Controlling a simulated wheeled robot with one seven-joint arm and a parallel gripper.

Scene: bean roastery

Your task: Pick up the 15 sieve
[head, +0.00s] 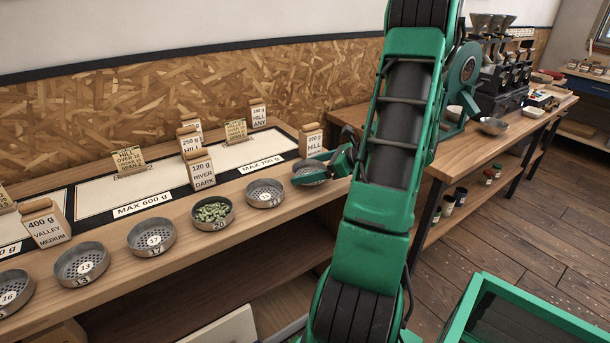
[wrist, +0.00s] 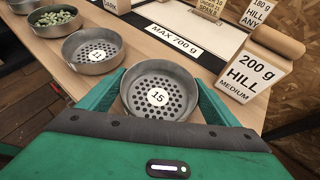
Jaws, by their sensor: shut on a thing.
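The 15 sieve (wrist: 158,88) is a round grey metal pan with a perforated floor and a white disc marked 15. It sits between the green jaws of my gripper (wrist: 160,100) in the wrist view, one jaw on each side of its wall. In the head view the sieve (head: 313,174) is at the right end of the sieve row, partly hidden by my green gripper (head: 325,168). My gripper is shut on it. The sieve is level at the bench's front strip; I cannot tell whether it touches the wood.
Left of it stand another empty sieve (head: 265,193), the 20 sieve (head: 212,212) with green beans, and sieves 17 (head: 152,237), 13 (head: 81,264) and 16 (head: 14,292). Behind is a "200 g HILL MEDIUM" card block (wrist: 253,68) close by. A green-framed bin (head: 530,318) is at lower right.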

